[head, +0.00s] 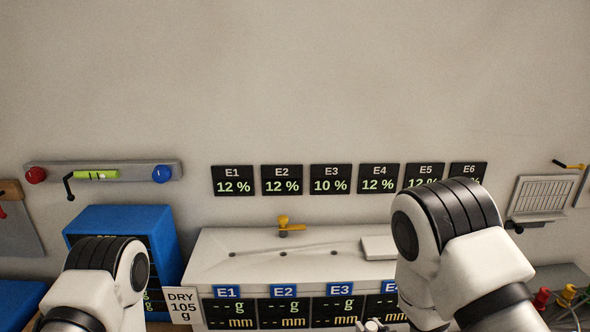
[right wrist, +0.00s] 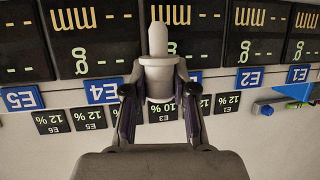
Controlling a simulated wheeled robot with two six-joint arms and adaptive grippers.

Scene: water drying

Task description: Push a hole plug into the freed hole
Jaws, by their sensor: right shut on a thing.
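My right gripper (right wrist: 160,90) is shut on a white hole plug (right wrist: 158,68), a stepped piece with a narrow rounded tip pointing away from the wrist. In the head view, only a small part of my right gripper (head: 374,325) shows at the bottom edge, in front of the E3 and E4 displays. A white bench top (head: 215,267) has several small dark holes, one of them above the E3 label (head: 334,252). I cannot tell which hole is the freed one. My left gripper is out of view; only my left arm shows.
A pale block (head: 379,248) lies on the bench's right. A blue oven-like box (head: 158,228) stands left. Percentage displays (head: 331,180) hang on the wall. My right arm hides the bench's right end.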

